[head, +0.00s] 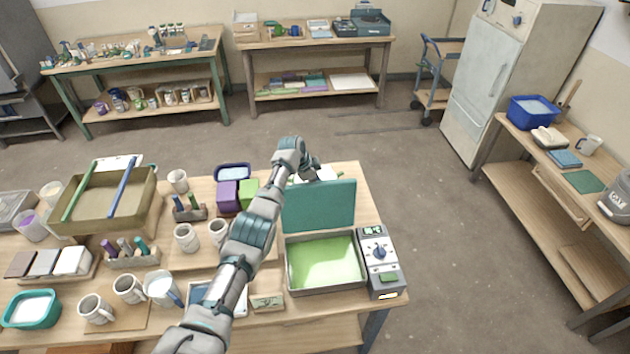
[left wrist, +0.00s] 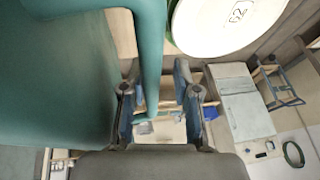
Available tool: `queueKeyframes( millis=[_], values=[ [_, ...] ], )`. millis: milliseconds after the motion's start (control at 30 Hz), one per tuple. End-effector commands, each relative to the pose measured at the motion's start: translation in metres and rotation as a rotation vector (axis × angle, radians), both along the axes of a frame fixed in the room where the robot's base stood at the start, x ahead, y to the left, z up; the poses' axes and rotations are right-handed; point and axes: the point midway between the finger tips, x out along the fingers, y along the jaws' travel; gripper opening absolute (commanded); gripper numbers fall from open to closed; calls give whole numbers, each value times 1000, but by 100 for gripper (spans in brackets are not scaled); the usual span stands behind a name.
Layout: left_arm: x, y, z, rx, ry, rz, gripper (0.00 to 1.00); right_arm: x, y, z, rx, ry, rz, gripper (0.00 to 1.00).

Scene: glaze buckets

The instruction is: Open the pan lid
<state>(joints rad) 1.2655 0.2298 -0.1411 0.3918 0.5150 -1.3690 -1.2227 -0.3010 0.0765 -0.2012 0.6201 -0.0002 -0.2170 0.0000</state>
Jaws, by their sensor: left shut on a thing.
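The pan (head: 290,275) is a grey rectangular tray with light green glaze in it, at the right front of the table. Its teal lid (head: 318,208) stands raised, nearly upright, along the pan's far edge, so the pan is uncovered. My left gripper (head: 312,172) is at the lid's top edge, partly hidden behind it. In the left wrist view the lid (left wrist: 55,85) fills the left side. A teal bar-shaped handle (left wrist: 150,60) runs between the fingers of my left gripper (left wrist: 158,105), which is shut on it. My right gripper is not in view.
A control box (head: 378,252) with a dial stands right against the pan. A round white top (left wrist: 215,20) lies close to the handle. The floor right of the table is clear.

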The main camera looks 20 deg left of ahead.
Motion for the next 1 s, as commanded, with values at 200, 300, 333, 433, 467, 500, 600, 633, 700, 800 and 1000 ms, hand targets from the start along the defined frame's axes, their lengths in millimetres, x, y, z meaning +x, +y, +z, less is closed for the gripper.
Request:
queueKeyframes(
  millis=[200, 300, 333, 433, 467, 500, 600, 633, 700, 800, 1000],
  values=[
    [-3, 7, 22, -1, -14, 2, 24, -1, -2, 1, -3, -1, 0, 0],
    [-10, 12, 38, 2, -16, 4, 24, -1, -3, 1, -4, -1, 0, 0],
    [-12, 15, 46, 2, -15, 5, 24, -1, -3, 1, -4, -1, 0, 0],
    [-20, 22, 69, 3, -16, 7, 24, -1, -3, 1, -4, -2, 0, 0],
    [-23, 24, 75, 3, -15, 6, 24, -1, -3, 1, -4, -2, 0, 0],
    [-26, 26, 82, 2, -15, 6, 24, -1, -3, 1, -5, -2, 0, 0],
    [-31, 30, 95, 0, -8, 3, 24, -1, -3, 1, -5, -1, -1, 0],
    [-32, 30, 98, -1, -8, 3, 24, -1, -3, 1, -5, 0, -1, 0],
    [-34, 31, 103, -1, -5, 2, 24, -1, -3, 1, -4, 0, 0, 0],
    [-35, 31, 107, -1, -1, 1, 24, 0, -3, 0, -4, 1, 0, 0],
    [-36, 29, 108, 0, -1, 0, 24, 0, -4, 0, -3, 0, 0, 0]
  ],
)
